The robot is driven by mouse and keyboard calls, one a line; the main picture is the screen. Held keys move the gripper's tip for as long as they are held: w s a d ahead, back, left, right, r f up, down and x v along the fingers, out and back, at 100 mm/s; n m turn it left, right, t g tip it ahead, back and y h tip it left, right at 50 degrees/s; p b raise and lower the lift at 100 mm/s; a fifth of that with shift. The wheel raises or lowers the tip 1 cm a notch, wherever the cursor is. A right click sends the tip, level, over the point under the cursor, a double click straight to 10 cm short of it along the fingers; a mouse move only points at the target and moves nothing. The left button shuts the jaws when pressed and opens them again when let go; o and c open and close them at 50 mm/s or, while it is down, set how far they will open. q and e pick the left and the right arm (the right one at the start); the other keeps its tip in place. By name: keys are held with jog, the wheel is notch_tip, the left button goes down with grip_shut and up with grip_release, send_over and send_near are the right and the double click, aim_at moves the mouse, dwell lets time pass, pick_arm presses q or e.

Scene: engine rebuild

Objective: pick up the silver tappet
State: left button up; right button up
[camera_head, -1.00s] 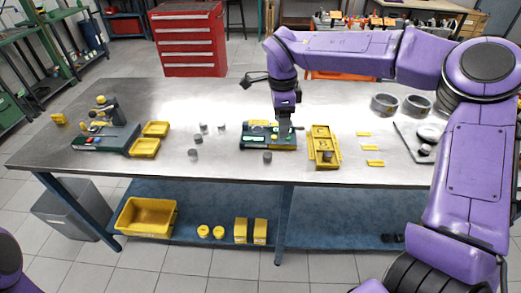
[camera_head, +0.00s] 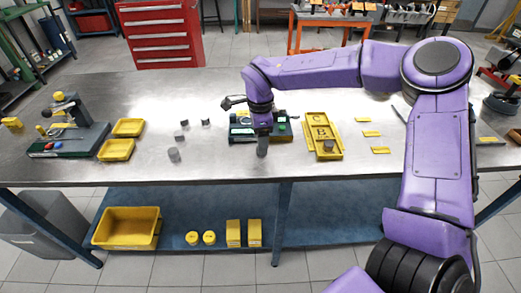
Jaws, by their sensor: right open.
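My right gripper (camera_head: 262,151) points down at the front edge of the green-and-black device (camera_head: 243,130) on the steel table (camera_head: 220,90). It is open. The grey cylinder that stood in front of this device earlier is not clearly seen now; the gripper covers that place. I cannot tell whether the fingers are around it or above it. Several other small grey cylinders stand to the left, the nearest one (camera_head: 174,155) upright near the front. I cannot tell by looks which is the silver tappet. My left gripper is out of view.
A yellow lettered tray (camera_head: 323,127) with a dark cylinder (camera_head: 328,146) lies right of the gripper. Yellow trays (camera_head: 116,150) and a dark-based device (camera_head: 75,143) stand at the left. Small yellow plates (camera_head: 371,133) lie farther right. The table between the cylinders and the gripper is clear.

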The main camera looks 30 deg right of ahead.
jog(key=shift+s+f, duration=0.3)
jog(key=shift+f, duration=0.3)
jog(key=shift+s+f, duration=0.25)
jog(key=shift+f, duration=0.35)
jog(key=shift+d+f, duration=0.1)
jog(key=shift+f, duration=0.2)
jog(key=shift+w+f, duration=0.15)
jog(key=shift+w, duration=0.1)
jog(key=shift+s, duration=0.1)
jog(key=c, duration=1.1)
